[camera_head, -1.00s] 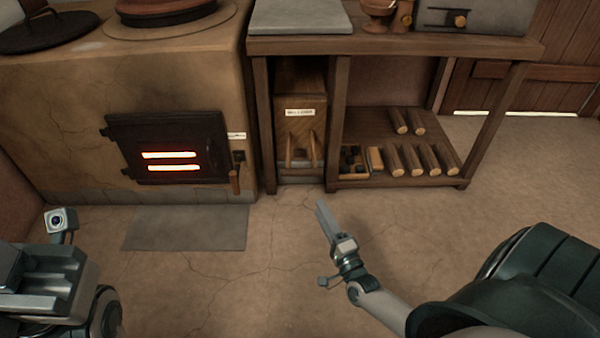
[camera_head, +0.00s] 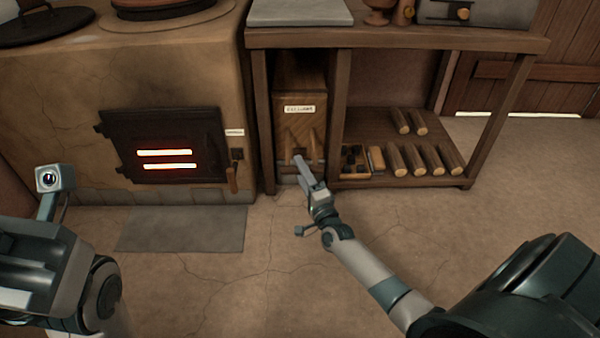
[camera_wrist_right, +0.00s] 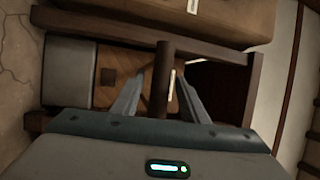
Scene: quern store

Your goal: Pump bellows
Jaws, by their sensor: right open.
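The bellows is a wooden box (camera_head: 300,90) with a white label, in the left bay under the bench. Two light wooden handle arms (camera_head: 313,142) stick out low on its front. My right gripper (camera_head: 299,158) is open just in front of them, partly hiding them. In the right wrist view, a dark wooden bar (camera_wrist_right: 162,70), seemingly the bellows handle's crossbar, lies between the two spread fingers (camera_wrist_right: 158,92). Contact is not clear. My left wrist (camera_head: 40,260) is at the lower left, away from the bellows; its fingers cannot be made out.
The bench leg (camera_head: 262,130) stands close left of the bellows, and a shelf (camera_head: 440,182) with several logs is at right. A clay stove (camera_head: 60,120) with a glowing door (camera_head: 165,145) is at left. A grey floor slab (camera_head: 185,230) lies before it. The floor is clear.

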